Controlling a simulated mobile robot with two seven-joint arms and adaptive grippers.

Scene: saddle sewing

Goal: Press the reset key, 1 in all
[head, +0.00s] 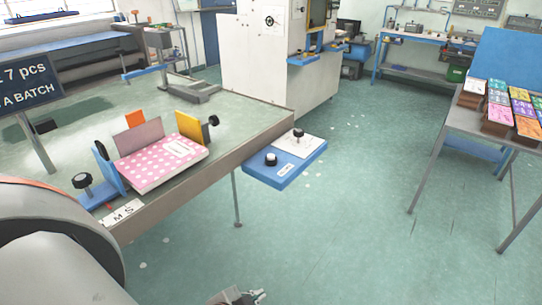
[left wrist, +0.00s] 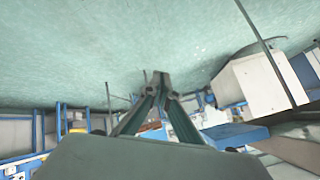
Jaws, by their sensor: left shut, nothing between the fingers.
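A blue panel (head: 262,176) sticks out from the right corner of the green-topped table. It carries a black knob-like key (head: 271,159) beside a small white label, and a second black knob (head: 299,134) on a white plate. The label is too small to read, so I cannot tell which one is the reset key. My left gripper (head: 258,296) is at the bottom edge of the head view, below and apart from the panel. In the left wrist view its fingertips (left wrist: 158,78) meet, shut and empty. My right gripper is not in view.
A pink dotted pad (head: 160,163) lies in a fixture of coloured plates on the table (head: 60,140). A dark batch sign (head: 28,88) stands at left. A side table (head: 445,118) with coloured cards is at right. Open green floor (head: 350,190) lies between.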

